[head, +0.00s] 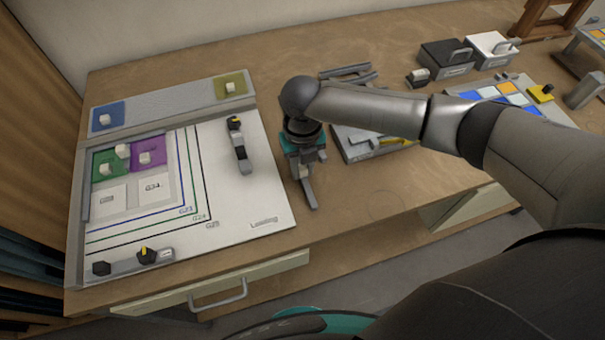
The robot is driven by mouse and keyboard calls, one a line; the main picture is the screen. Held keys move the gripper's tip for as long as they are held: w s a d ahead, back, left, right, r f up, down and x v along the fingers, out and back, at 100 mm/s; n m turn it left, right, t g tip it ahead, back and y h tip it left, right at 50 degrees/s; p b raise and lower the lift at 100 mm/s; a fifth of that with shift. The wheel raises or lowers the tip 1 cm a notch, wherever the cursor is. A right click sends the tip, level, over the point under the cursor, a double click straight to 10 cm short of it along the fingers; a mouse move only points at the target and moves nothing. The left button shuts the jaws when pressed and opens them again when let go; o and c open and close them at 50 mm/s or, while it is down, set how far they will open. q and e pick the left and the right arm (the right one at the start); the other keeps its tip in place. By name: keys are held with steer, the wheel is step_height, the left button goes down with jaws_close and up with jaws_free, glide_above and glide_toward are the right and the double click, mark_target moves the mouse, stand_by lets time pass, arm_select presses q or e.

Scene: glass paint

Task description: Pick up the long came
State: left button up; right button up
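My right gripper (305,188) points down just right of the white work board (225,210), over the wooden bench. Its fingers overlap from this angle, so I cannot tell whether it is open or shut. No came shows clearly between the fingers. Grey bar-like strips (346,72) lie at the back of the bench, behind my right forearm. I cannot tell whether one of them is the long came. My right arm hides part of the bench and of the tray (352,153) beside it. My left gripper is not in view.
The board carries coloured glass squares such as a purple one (148,153), a black-and-grey clamp-like tool (239,145) and a low strip with black knobs (130,265). Black (445,57) and white (490,48) boxes stand at the back right. Bare bench lies near the front middle.

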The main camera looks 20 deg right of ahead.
jaws_close()
steer(key=shift+r, duration=0.1)
stand_by(0.4)
